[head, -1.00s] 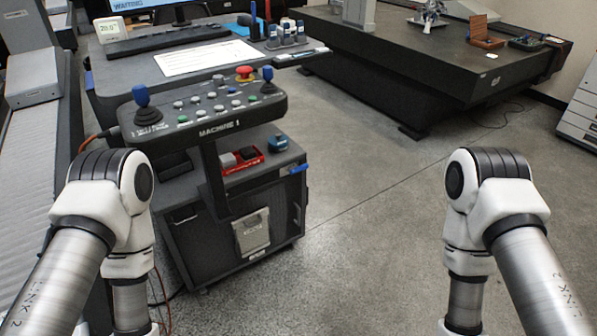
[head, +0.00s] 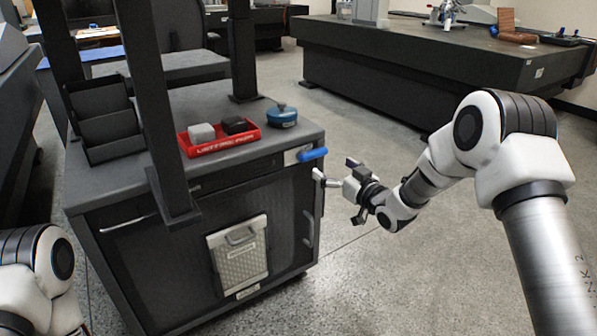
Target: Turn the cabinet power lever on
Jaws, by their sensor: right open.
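The power lever (head: 312,155) has a blue handle. It sits at the top right front corner of the dark cabinet (head: 180,245), on a light plate, and sticks out to the right about level. My right gripper (head: 345,186) is open and empty. It is just right of and slightly below the blue handle in the picture, and I see no contact with it. My left gripper is not in view; only part of my left arm shows at the bottom left.
On the cabinet top are a red tray (head: 219,147) with a grey and a black block, a blue round pot (head: 282,118) and a black tiered rack (head: 105,125). A dark post (head: 160,110) stands in front. The floor (head: 400,270) to the right is clear.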

